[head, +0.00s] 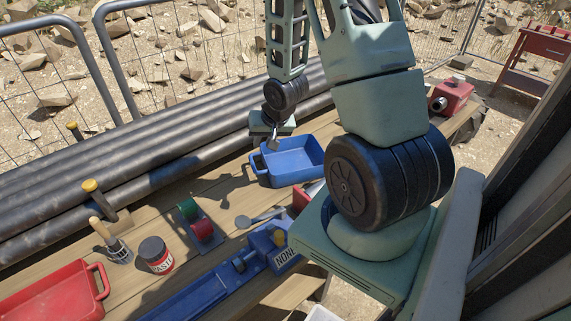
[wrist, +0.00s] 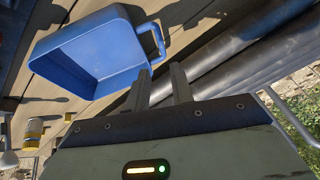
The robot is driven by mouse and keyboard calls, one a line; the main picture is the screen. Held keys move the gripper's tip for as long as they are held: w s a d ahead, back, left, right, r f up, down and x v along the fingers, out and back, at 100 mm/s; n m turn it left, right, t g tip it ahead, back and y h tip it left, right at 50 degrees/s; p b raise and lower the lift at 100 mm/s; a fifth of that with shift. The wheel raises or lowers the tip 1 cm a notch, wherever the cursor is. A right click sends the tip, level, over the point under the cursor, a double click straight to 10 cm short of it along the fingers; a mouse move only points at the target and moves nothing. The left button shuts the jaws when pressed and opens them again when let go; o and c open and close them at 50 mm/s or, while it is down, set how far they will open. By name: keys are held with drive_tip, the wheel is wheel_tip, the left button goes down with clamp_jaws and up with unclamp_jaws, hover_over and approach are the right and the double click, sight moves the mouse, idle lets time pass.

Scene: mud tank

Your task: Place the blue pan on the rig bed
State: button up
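The blue pan (head: 293,161) is an empty rectangular tray with a loop handle, resting on the wooden table in the head view. It also shows in the wrist view (wrist: 80,55), with its handle just beyond my fingertips. My gripper (wrist: 163,78) is open, its two fingers apart with nothing between them. In the head view my gripper (head: 272,142) is at the pan's left corner, near the handle; I cannot tell if it touches. A long blue fixture (head: 200,302) with a labelled block lies at the table's front edge; I cannot tell whether it is the rig bed.
Dark pipes (head: 150,155) run along the table's back. A red box (head: 453,96) stands far right.

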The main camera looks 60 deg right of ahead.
sight(253, 164)
drive_tip(key=p+x, duration=0.1)
drive_tip(key=x, duration=0.9)
drive_tip(key=shift+f+p, duration=0.1)
drive_tip(key=shift+p, duration=0.25)
drive_tip(key=shift+p+x, duration=1.1)
drive_tip(key=shift+x, duration=1.6)
clamp_jaws()
